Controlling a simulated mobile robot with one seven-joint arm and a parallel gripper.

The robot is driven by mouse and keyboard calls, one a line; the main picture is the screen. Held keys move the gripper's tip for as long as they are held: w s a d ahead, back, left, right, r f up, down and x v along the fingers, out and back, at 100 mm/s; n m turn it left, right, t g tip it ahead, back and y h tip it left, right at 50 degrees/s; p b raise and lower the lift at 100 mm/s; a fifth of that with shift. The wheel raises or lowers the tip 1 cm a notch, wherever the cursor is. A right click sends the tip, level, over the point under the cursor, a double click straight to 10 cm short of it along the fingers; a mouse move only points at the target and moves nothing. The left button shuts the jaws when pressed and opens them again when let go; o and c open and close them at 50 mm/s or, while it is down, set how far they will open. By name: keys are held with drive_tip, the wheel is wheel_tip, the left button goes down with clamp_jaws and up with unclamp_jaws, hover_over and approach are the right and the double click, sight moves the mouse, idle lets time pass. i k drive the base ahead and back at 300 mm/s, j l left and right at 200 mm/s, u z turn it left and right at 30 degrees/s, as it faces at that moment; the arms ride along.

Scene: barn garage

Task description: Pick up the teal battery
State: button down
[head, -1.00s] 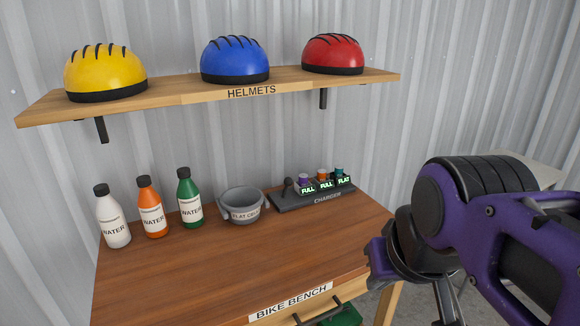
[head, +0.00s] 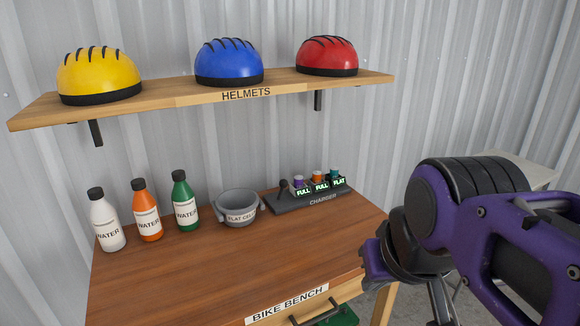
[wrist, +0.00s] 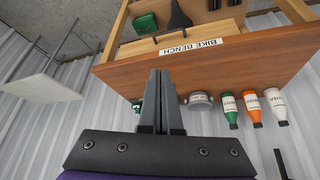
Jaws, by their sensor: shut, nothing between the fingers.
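The teal battery (head: 334,173) stands in the right slot of the black charger (head: 322,202), above a label reading FLAT. A purple battery (head: 298,181) and an orange battery (head: 317,176) stand in the other slots, above FULL labels. The charger is at the back right of the bike bench. In the wrist view my gripper (wrist: 162,72) is shut and empty, and its fingers hide most of the charger area. In the head view my arm is at the right, in front of the bench, and the fingertips are out of frame.
A grey FLAT CELLS bowl (head: 238,208) stands left of the charger. White (head: 106,222), orange (head: 147,212) and green (head: 184,203) water bottles stand farther left. The helmet shelf (head: 205,92) overhangs the back.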

sight(334, 172)
drive_tip(key=l+u, duration=0.15)
drive_tip(key=u, duration=0.15)
drive_tip(key=i+l+u, duration=0.1)
drive_tip(key=u, duration=0.25)
drive_tip(key=l+u, duration=0.35)
drive_tip(key=l, duration=0.5)
drive_tip(key=i+l+u, duration=0.1)
drive_tip(key=l, duration=0.75)
